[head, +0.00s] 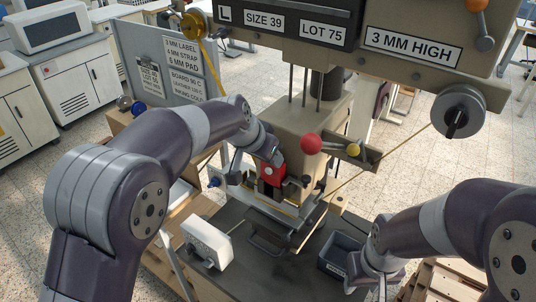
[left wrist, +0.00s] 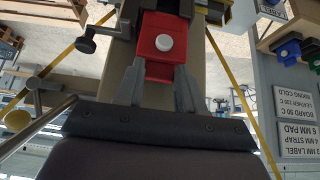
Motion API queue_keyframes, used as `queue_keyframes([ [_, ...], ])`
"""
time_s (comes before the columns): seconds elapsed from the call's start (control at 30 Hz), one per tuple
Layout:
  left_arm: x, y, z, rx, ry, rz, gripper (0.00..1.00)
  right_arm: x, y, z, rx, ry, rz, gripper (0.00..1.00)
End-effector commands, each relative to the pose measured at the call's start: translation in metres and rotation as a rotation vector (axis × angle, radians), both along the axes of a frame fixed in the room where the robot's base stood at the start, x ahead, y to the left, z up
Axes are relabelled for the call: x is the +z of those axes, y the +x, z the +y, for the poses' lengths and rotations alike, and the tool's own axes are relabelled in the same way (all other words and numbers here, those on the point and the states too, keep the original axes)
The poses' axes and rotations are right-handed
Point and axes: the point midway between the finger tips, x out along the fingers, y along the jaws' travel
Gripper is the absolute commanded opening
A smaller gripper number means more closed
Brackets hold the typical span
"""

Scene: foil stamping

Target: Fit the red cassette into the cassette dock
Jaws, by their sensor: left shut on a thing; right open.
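The red cassette (head: 271,171) is at the front of the press, in the middle of the head view. In the left wrist view the cassette (left wrist: 163,42) is a red block with a white round button. My left gripper (left wrist: 160,80) is shut on its near end, one finger on each side. The cassette's far end meets dark parts that look like the cassette dock (left wrist: 168,5); I cannot tell how deep it sits. My left gripper also shows in the head view (head: 264,158), partly hidden by its wrist. My right gripper (head: 372,276) is open, low at the right, clear of the cassette.
A red knob (head: 311,143) and a yellow knob (head: 353,149) stick out close right of the cassette. A white box (head: 207,242) stands on the table at left. A grey bin (head: 341,254) lies beside my right gripper. The press head (head: 350,62) hangs above.

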Motion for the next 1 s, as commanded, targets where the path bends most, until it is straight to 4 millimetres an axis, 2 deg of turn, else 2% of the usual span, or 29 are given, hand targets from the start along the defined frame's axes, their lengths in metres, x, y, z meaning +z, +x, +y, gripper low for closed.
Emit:
queue_keyframes([
  [1.0,-0.027,0.000,0.000,0.000,-0.001,-0.001,0.15,-0.024,0.000,0.000,0.000,0.000,0.000,0.46],
])
